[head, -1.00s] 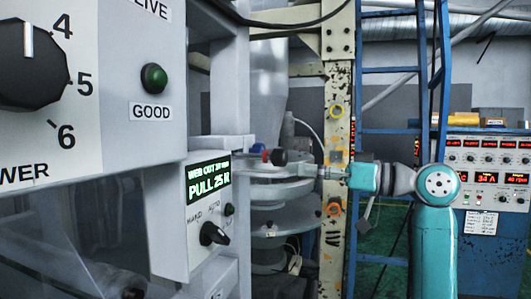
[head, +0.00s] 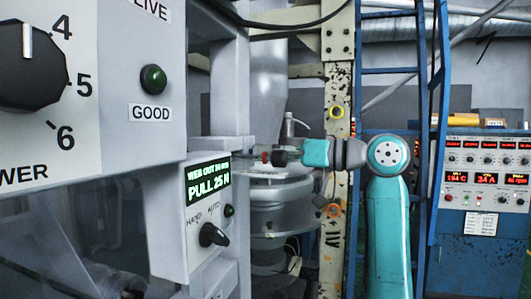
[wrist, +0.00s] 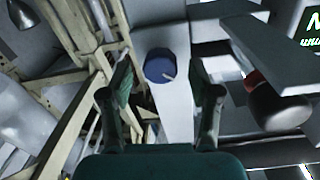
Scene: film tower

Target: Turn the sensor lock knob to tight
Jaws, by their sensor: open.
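A round blue knob (wrist: 160,66) with a pale pointer line sits on a light grey bar in the wrist view. It lies ahead of my gripper (wrist: 163,84), between the two fingertips in the picture, and no finger is seen touching it. My gripper is open and empty. A second knob, black with a red collar (wrist: 275,105), stands to the right of the right finger. It also shows in the head view (head: 279,158), in front of my teal wrist, where it hides most of my gripper. No lettering names either knob as the sensor lock.
A grey control box (head: 207,212) with a green display and a black selector stands left of my gripper. A large machine panel (head: 150,110) is nearer left. A cream post (head: 337,80) and blue ladder (head: 438,130) stand behind my arm.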

